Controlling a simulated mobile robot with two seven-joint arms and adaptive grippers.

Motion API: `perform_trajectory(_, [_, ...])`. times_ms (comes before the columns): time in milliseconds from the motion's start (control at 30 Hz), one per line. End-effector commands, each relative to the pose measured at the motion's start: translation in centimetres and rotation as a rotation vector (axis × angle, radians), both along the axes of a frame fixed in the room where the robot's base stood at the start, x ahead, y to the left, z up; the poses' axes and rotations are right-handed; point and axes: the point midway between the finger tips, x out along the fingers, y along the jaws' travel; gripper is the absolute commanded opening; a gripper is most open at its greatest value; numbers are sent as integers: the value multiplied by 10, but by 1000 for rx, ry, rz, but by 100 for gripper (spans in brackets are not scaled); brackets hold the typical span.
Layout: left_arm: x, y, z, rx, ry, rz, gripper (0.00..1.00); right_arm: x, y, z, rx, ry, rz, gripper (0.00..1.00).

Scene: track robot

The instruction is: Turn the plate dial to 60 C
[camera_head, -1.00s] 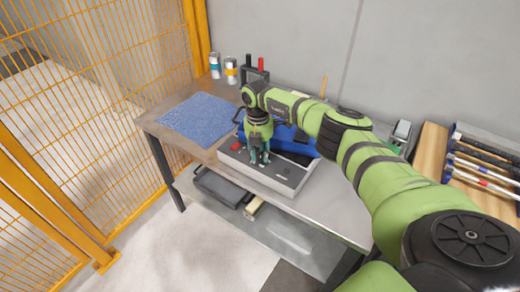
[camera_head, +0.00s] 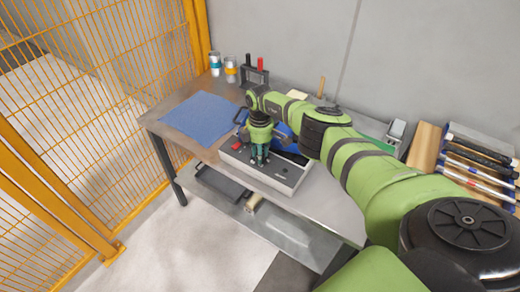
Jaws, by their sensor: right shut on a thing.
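The hot plate unit (camera_head: 285,184) is a light box with a dark sloped control panel, on the metal table. A red switch (camera_head: 237,146) shows at the panel's left end. My right gripper (camera_head: 260,162) points down at the panel and is shut on the dial, which its fingers hide. The dial's pointer and its scale cannot be read. My left gripper is not in view.
A blue cloth (camera_head: 199,117) lies at the table's left. Two cans (camera_head: 231,70) and a black rack stand at the back left. A wooden board (camera_head: 424,148) and several rod-like tools lie at the right. An orange mesh fence (camera_head: 95,90) borders the left.

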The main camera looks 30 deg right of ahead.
Motion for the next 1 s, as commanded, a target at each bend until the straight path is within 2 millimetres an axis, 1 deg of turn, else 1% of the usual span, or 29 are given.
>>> perform_trajectory(33, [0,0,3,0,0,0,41,-1,1,1,2,3,-23,0])
perform_trajectory(300, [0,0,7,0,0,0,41,0,1,0,3,2,-111,0])
perform_trajectory(833, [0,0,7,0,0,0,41,0,1,-1,3,0,-132,0])
perform_trajectory(867, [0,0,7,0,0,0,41,0,1,-1,3,0,-132,42])
perform_trajectory(900, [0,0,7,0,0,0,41,0,1,-1,3,0,-132,54])
perform_trajectory(1000, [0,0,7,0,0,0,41,0,1,-1,2,1,-131,54])
